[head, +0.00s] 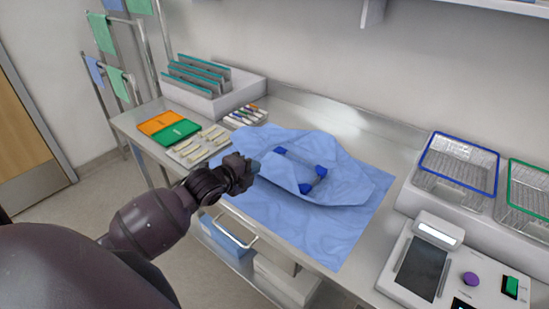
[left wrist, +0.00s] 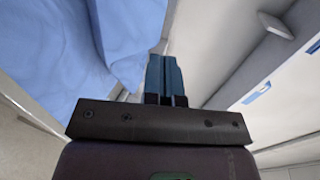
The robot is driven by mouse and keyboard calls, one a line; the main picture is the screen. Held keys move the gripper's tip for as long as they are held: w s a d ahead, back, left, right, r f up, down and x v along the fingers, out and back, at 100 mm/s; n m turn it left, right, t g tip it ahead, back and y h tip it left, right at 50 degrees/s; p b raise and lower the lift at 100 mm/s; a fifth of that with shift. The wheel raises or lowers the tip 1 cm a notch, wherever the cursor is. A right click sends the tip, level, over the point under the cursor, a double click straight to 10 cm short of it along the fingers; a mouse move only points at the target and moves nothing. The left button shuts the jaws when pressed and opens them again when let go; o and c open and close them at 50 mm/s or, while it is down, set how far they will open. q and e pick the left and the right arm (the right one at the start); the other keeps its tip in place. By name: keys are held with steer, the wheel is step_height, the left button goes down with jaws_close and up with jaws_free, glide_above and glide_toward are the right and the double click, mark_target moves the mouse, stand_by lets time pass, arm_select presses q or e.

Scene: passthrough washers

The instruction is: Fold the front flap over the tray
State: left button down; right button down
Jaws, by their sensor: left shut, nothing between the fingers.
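A blue wrap sheet (head: 325,236) lies spread on the steel table. A tray with dark blue corners (head: 320,171) sits on it, partly covered by folded cloth, so much of the tray is hidden. The near part of the sheet lies flat toward the table's front edge. My left gripper (head: 256,167) is at the left side of the sheet, near the table's front edge. Its blue fingers are together and empty in the left wrist view (left wrist: 165,78), with blue cloth (left wrist: 45,50) beside them. I cannot tell whether they touch the cloth. My right gripper is not in view.
Orange and green cards (head: 170,127), a board of pale strips (head: 198,146) and a rack (head: 205,90) stand at the left. Wire baskets (head: 458,165) and a device with a screen (head: 422,268) stand at the right. A drawer handle (head: 236,232) juts out below the table.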

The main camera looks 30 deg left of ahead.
mark_target(278, 156)
arm_select(q)
steer(key=p+x, duration=0.1)
steer(key=x, duration=0.8)
steer(key=shift+w+d+f, duration=0.1)
steer(key=shift+w, duration=0.05)
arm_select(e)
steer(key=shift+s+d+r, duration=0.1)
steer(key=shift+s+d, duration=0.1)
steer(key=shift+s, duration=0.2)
arm_select(q)
steer(key=shift+w, duration=0.1)
steer(key=shift+w, duration=0.1)
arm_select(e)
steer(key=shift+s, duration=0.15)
